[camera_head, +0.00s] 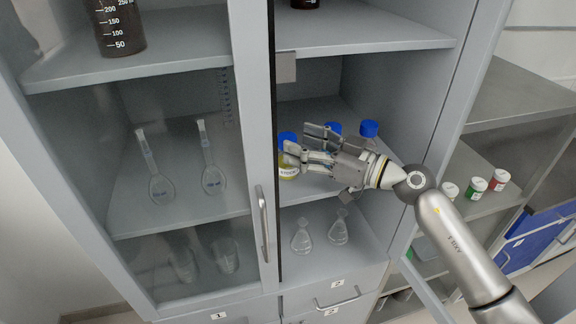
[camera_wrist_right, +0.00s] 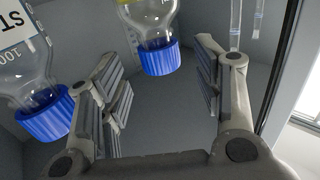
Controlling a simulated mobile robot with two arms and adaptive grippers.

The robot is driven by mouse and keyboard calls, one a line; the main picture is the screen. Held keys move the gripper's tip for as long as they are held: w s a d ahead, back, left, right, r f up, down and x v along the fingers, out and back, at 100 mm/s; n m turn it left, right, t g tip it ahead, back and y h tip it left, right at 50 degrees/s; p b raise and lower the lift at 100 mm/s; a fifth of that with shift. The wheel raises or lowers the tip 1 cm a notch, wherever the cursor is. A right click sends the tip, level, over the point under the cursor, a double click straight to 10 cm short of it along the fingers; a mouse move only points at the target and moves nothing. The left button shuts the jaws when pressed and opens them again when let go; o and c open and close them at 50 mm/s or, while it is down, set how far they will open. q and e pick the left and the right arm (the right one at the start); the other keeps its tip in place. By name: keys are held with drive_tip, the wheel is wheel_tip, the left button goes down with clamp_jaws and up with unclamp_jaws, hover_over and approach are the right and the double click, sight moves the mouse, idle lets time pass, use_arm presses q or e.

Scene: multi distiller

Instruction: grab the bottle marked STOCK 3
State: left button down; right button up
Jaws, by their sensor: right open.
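Several blue-capped bottles stand on the cabinet's middle shelf. The left one (camera_head: 289,168) holds yellow liquid and has a white label too small to read. Two more blue caps, one in the middle (camera_head: 333,128) and one at the right (camera_head: 369,128), show behind my right gripper (camera_head: 305,145). The gripper is open, its fingers by the yellow bottle. In the right wrist view, where bottles appear upside down, a bottle with yellow contents (camera_wrist_right: 158,50) lies in the gap between the open fingers (camera_wrist_right: 160,90). Another clear bottle (camera_wrist_right: 40,100) is outside the left finger, its label partly cut off. I cannot read which is STOCK 3.
A cabinet post (camera_head: 257,120) and a glass door with a handle (camera_head: 263,225) border the opening on the left. Flasks (camera_head: 302,237) stand on the shelf below. An upper shelf (camera_head: 370,36) is above. Small jars (camera_head: 476,186) stand on a rack at right.

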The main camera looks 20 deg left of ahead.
sight(295, 141)
drive_tip(key=b+x, duration=0.2)
drive_tip(key=x, duration=0.1)
drive_tip(key=shift+a, duration=0.1)
drive_tip(key=shift+w+a+r+b, duration=0.1)
drive_tip(key=shift+w+a+b, duration=0.05)
drive_tip(key=shift+a+b, duration=0.3)
drive_tip(key=shift+r, duration=0.1)
clamp_jaws()
